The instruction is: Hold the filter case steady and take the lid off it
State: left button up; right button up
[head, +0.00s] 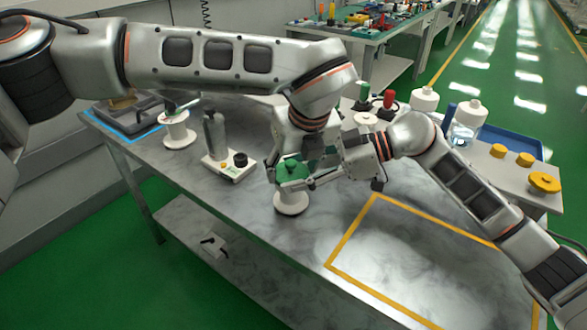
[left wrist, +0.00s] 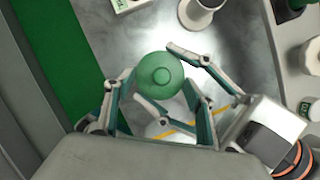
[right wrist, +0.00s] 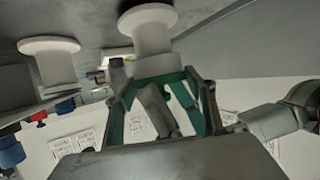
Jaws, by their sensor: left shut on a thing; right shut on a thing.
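The filter case (head: 291,204) is a white, flanged, spool-like body standing upright on the grey table. A green round lid (head: 290,167) sits directly above it; the fingers hide the seam, so I cannot tell whether there is a gap. My left gripper (head: 288,172) comes down from above and is shut on the lid, which shows between its fingers in the left wrist view (left wrist: 160,76). My right gripper (head: 306,184) reaches in from the right, just below the lid, and is shut on the case. The right wrist view shows the white case (right wrist: 152,45) upside down at the fingertips.
Similar white spools (head: 178,131) stand at the back left and behind my right gripper (head: 365,122). A white box with a black knob (head: 232,164) lies to the left. White bottles (head: 465,122) and yellow caps (head: 545,182) are at right. The yellow-outlined area (head: 420,260) is clear.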

pick_arm(q)
jog(key=shift+w+d+r, duration=0.1)
jog(key=shift+d+r, duration=0.05)
jog(key=shift+r, duration=0.55)
jog(key=shift+c, duration=0.2)
pick_arm(e)
jog(key=shift+d+f, duration=0.15)
jog(key=shift+f, duration=0.5)
pick_arm(q)
jog(key=shift+r, duration=0.1)
jog(key=c, duration=0.7)
pick_arm(e)
jog(key=shift+f, duration=0.1)
pick_arm(q)
grip_shut()
jog(key=shift+a+f, duration=0.2)
jog(key=shift+f, duration=0.05)
pick_arm(e)
jog(key=shift+s+r, duration=0.15)
jog(key=shift+r, duration=0.05)
pick_arm(q)
jog(key=shift+r+t+h, duration=0.2)
jog(key=shift+t+h, duration=0.1)
jog(key=shift+h, duration=0.5)
pick_arm(e)
jog(key=shift+r, duration=0.1)
pick_arm(q)
jog(key=shift+r, duration=0.1)
